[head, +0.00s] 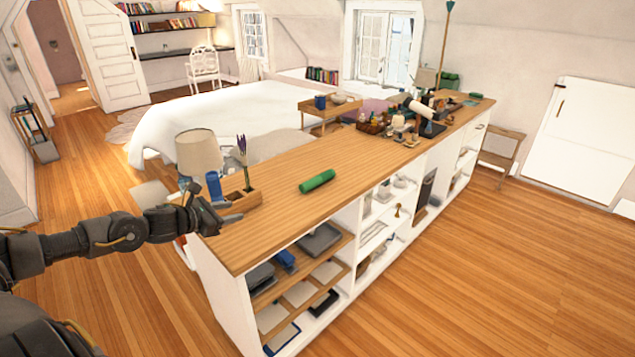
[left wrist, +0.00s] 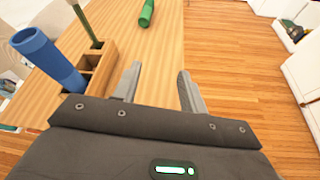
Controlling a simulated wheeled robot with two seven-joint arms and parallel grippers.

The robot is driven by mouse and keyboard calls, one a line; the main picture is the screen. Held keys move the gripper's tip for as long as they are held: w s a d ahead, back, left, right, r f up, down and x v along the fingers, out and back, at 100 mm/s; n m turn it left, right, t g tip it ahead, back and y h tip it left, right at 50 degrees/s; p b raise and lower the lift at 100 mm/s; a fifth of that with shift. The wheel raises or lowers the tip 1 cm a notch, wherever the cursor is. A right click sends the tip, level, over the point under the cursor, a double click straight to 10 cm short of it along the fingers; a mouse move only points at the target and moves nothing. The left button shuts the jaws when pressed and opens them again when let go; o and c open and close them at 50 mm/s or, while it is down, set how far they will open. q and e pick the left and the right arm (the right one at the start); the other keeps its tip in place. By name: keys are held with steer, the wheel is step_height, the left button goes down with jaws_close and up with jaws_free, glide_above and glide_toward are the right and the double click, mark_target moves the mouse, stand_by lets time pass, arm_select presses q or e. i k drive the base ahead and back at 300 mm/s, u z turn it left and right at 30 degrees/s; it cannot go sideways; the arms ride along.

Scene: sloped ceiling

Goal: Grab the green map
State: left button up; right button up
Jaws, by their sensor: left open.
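A green rolled map (head: 317,181) lies on the wooden top of the long counter (head: 272,222), toward its near end. It also shows in the left wrist view (left wrist: 147,13), at the top, beyond my fingers. My left gripper (head: 226,213) is at the counter's near left end, beside the wooden organizer. In the left wrist view its two fingers (left wrist: 157,88) are apart with nothing between them, and the map is well ahead of them. My right gripper is in neither view.
A wooden organizer (head: 240,200) with a blue cylinder (head: 214,186) stands close to my left gripper. A lamp (head: 199,152) stands behind it. Bottles and other small items (head: 398,122) crowd the counter's far end. The counter around the map is clear.

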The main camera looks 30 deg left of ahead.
mark_target(304, 188)
steer(key=i, duration=1)
